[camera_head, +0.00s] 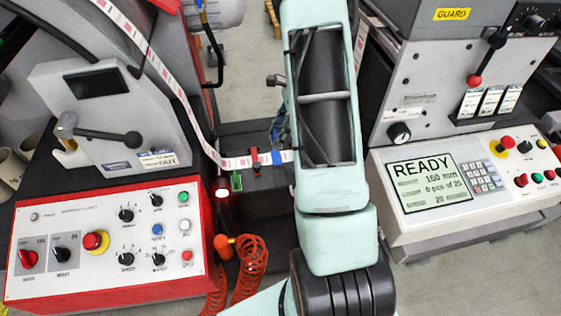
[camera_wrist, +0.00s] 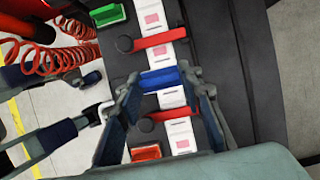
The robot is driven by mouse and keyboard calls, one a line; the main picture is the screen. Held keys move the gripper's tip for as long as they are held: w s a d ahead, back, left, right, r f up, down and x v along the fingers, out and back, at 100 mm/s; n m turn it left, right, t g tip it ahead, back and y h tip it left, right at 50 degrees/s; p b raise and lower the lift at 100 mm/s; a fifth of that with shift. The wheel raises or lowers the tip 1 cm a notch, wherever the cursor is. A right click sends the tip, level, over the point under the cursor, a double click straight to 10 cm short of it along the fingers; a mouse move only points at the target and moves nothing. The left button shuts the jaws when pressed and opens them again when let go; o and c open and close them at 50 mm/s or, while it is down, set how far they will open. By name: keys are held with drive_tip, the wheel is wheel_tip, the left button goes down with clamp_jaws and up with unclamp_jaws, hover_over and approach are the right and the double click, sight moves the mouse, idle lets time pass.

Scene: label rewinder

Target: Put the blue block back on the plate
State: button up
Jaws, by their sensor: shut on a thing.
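The blue block (camera_wrist: 160,79) lies crosswise between the two fingers of my gripper (camera_wrist: 161,82) in the wrist view, and the gripper is shut on it. The block appears over the white label strip (camera_wrist: 155,47); I cannot tell whether it touches it. The dark plate (camera_wrist: 119,60) shows under and beside the strip. A green block (camera_wrist: 108,15) lies at the plate's left edge, and a red block (camera_wrist: 146,152) shows nearer, partly behind my left finger. In the head view my arm hides most of the gripper.
Two red clamp arms cross the strip, one beyond the blue block (camera_wrist: 160,39) and one nearer (camera_wrist: 170,115). Coiled red hose (camera_wrist: 60,58) hangs at left. A red-framed control panel (camera_head: 110,245) and a READY display (camera_head: 425,184) flank my arm.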

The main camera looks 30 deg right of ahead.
drive_tip(key=b, duration=0.2)
hover_over(277, 177)
drive_tip(key=d, duration=0.2)
drive_tip(key=f, duration=0.1)
drive_tip(key=shift+s+a+f+b, duration=0.1)
drive_tip(key=shift+f+b, duration=0.5)
drive_tip(key=shift+f, duration=0.25)
drive_tip(key=shift+s+a+f+b, duration=0.1)
drive_tip(key=shift+f+b, duration=0.45)
drive_tip(key=shift+f, duration=0.25)
drive_tip(key=shift+f, duration=0.35)
drive_tip(key=shift+f+b, duration=0.75)
drive_tip(key=shift+b, duration=0.05)
drive_tip(key=shift+f+b, duration=0.4)
drive_tip(key=shift+f, duration=0.15)
drive_tip(key=o, duration=1.3)
drive_tip(key=shift+c, duration=0.2)
